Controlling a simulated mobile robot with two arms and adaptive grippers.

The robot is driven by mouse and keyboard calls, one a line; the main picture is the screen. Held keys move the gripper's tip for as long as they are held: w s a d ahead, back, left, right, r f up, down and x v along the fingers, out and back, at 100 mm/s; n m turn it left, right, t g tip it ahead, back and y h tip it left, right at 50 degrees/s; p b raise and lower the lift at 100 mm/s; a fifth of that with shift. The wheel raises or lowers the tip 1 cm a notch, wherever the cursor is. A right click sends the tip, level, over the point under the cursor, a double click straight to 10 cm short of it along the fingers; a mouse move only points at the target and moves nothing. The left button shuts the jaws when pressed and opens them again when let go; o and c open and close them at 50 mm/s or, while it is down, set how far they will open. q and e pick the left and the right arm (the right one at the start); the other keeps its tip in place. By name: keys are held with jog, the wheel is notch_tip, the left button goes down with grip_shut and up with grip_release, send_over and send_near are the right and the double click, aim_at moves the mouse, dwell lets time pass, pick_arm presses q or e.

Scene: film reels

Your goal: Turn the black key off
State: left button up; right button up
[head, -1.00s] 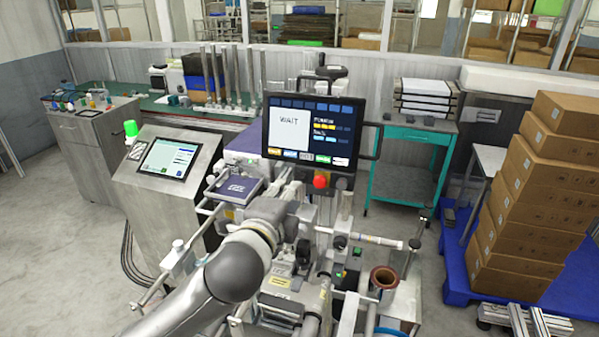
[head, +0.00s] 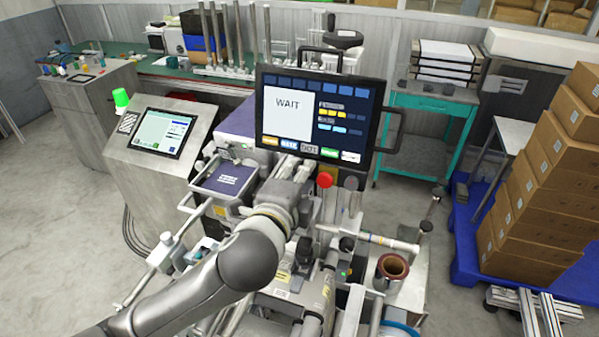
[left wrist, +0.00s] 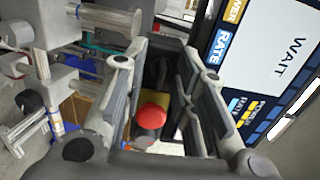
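I cannot clearly make out a black key. A dark shape (left wrist: 158,72) shows between my fingers in the left wrist view, but I cannot tell whether it is the key. A red button (head: 325,180) sits under the screen; in the left wrist view the red button (left wrist: 152,116) also shows between the fingers, in front of a yellow plate. My left gripper (left wrist: 163,52) is open, its two fingers apart with nothing gripped. In the head view the left gripper (head: 298,172) is just left of the red button, partly hidden by my arm. My right gripper is not in view.
A screen (head: 318,115) reading WAIT stands above the red button, close to the gripper. A grey round knob (head: 351,183) is right of the button. A console (head: 160,132) stands left, a teal cart (head: 420,130) behind, and stacked boxes (head: 540,190) at right.

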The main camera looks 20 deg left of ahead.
pick_arm(q)
jog(key=shift+s, duration=0.1)
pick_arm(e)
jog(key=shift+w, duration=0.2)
pick_arm(q)
jog(key=shift+r, duration=0.1)
jog(key=shift+c, duration=1.1)
grip_shut()
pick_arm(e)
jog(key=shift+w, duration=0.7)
pick_arm(q)
jog(key=shift+n, duration=0.4)
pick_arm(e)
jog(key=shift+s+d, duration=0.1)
pick_arm(q)
jog(key=n, duration=1.6)
jog(key=shift+g+h, duration=0.3)
jog(key=shift+h, duration=0.1)
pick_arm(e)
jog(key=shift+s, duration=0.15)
pick_arm(q)
jog(key=shift+n, duration=0.4)
